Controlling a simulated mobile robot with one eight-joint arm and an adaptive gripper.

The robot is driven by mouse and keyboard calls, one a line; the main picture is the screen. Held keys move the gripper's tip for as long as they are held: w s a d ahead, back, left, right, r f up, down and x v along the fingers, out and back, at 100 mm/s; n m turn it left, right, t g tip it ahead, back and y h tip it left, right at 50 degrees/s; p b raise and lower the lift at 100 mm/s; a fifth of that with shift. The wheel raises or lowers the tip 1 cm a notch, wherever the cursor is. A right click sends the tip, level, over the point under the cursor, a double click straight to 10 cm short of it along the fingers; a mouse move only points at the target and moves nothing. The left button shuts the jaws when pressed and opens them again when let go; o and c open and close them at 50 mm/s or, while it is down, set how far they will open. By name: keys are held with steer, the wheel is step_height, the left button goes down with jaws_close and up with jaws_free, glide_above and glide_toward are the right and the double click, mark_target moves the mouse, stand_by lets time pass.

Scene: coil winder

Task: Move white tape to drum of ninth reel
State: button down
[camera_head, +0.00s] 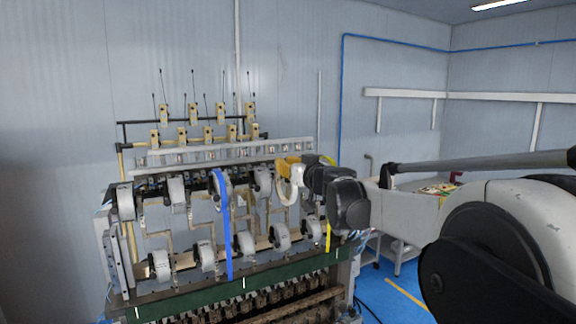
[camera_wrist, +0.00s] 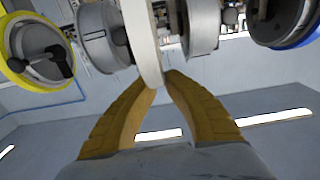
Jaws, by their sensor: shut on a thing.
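The white tape (camera_wrist: 143,42) is a thin ring seen nearly edge-on in the wrist view. My gripper (camera_wrist: 165,78), with two yellow fingers, is shut on its rim. In the head view the white tape (camera_head: 284,188) hangs from my gripper (camera_head: 288,165), at the upper row of grey reels on the winder. In the wrist view it stands between a grey reel drum on the left (camera_wrist: 98,32) and one on the right (camera_wrist: 202,28). I cannot tell whether it is around a drum or beside it. My wrist hides the reels at the row's right end.
A blue tape (camera_head: 225,225) hangs from an upper reel to the left. A yellow tape (camera_head: 328,235) shows on the right, and the wrist view also shows a yellow ring (camera_wrist: 14,75). Lower reels (camera_head: 245,243) and bobbin posts (camera_head: 207,132) crowd the machine. A bench (camera_head: 405,230) stands behind my arm.

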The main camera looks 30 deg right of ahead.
steer(key=shift+w+a, duration=0.1)
steer(key=shift+w, duration=2.05)
steer(key=shift+d, duration=0.2)
steer(key=shift+d, duration=1.25)
steer(key=shift+d, duration=0.25)
steer(key=shift+d, duration=0.8)
steer(key=c, duration=1.7)
jaws_free()
